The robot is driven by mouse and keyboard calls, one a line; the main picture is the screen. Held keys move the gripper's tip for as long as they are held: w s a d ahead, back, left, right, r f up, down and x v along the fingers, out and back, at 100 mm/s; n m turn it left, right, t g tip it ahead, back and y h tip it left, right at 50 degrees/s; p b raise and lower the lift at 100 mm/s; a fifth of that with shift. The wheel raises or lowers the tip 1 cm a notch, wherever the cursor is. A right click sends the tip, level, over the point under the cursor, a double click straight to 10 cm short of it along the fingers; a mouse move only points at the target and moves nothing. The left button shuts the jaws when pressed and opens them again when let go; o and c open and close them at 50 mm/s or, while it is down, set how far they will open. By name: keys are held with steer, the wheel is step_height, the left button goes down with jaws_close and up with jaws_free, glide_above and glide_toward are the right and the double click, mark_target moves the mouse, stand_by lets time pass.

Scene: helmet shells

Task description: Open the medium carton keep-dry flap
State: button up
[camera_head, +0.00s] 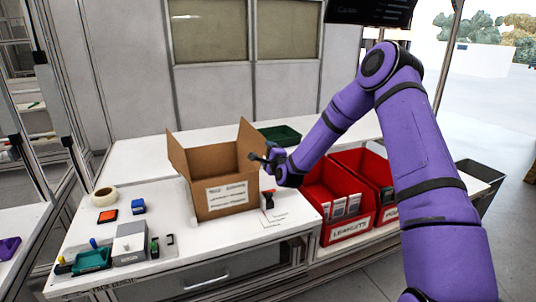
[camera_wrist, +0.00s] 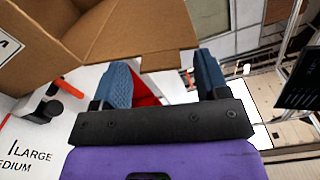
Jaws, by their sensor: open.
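The brown cardboard carton (camera_head: 222,164) stands on the white bench with a white printed label on its front. A left flap (camera_head: 177,155) and a right flap (camera_head: 249,143) stand up from its rim. I cannot tell which flap bears the keep-dry mark. My gripper (camera_head: 262,159) is at the right side of the carton, close to the right flap. In the wrist view my gripper (camera_wrist: 162,68) is open, and brown board (camera_wrist: 150,35) of the carton crosses beyond and partly between the two blue fingers. I cannot tell whether they touch it.
Red bins (camera_head: 335,227) stand right of the carton, with a green tray (camera_head: 280,134) behind. A red-and-black tool (camera_head: 268,199) lies beside the carton. A tape roll (camera_head: 104,196), blue block (camera_head: 138,206) and grey box (camera_head: 130,242) are at left.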

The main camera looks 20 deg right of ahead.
steer(key=s, duration=1)
steer(key=shift+s, duration=0.2)
steer(key=s+a+r+n+g, duration=0.2)
steer(key=s+r+n+g, duration=0.2)
steer(key=s+r+n, duration=0.35)
steer(key=s+a+r+n+g, duration=0.3)
steer(key=s+r+n, duration=0.3)
steer(key=r, duration=0.3)
steer(key=s+r+n+g, duration=0.3)
steer(key=s, duration=1.1)
steer(key=s+r+n+g, duration=0.2)
steer(key=s+r+n, duration=0.2)
steer(key=s, duration=1.1)
steer(key=shift+d+r+g, duration=0.15)
steer(key=shift+d+g, duration=0.05)
steer(key=shift+g, duration=0.2)
